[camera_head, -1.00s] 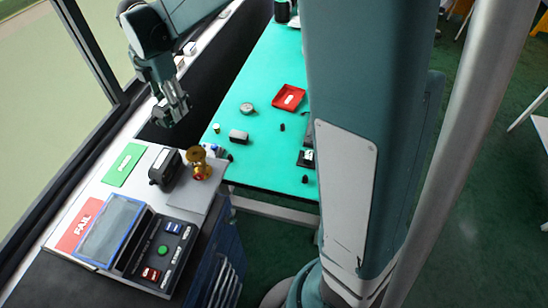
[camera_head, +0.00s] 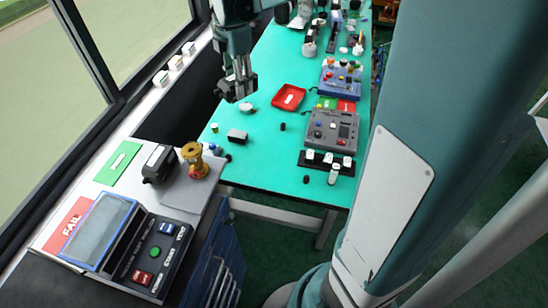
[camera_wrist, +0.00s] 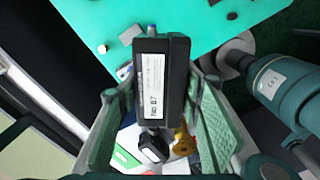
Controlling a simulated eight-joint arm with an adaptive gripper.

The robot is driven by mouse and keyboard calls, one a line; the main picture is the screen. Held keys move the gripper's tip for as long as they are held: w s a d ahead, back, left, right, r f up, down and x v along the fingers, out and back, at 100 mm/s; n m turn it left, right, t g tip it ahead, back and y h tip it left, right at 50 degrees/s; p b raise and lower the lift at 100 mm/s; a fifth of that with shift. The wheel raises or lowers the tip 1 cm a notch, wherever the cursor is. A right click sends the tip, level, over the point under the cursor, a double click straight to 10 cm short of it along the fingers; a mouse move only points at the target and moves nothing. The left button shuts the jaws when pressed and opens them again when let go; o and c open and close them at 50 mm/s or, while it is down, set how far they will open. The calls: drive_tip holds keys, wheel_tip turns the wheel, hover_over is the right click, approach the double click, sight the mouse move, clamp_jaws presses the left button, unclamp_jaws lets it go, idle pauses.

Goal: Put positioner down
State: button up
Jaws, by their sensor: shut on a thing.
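The positioner, a dark box with a white printed label (camera_wrist: 153,85), fills the middle of the wrist view between my gripper's two green-padded fingers. My gripper (camera_wrist: 155,120) is shut on it. A second dark box with a pale label (camera_head: 160,163) stands on the grey test bench, beside a brass valve (camera_head: 195,160). Both also show below the held box in the wrist view.
The bench holds a green card (camera_head: 118,162), a red FAIL card (camera_head: 65,226) and a console with screen and buttons (camera_head: 125,240). On the green table (camera_head: 255,165) lie a red tray (camera_head: 288,97), a grey cylinder (camera_head: 237,135) and a gauge.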

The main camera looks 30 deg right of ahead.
drive_tip(key=s+d+m+b, duration=0.25)
drive_tip(key=s+d, duration=0.25)
drive_tip(key=d, duration=0.6)
wheel_tip(320, 180, down, 24)
drive_tip(key=shift+a+r, duration=0.2)
drive_tip(key=shift+f+b, duration=0.45)
drive_tip(key=shift+f, duration=2.65)
drive_tip(key=shift+f+b, duration=0.3)
drive_tip(key=shift+f, duration=1.6)
drive_tip(key=shift+f, duration=0.15)
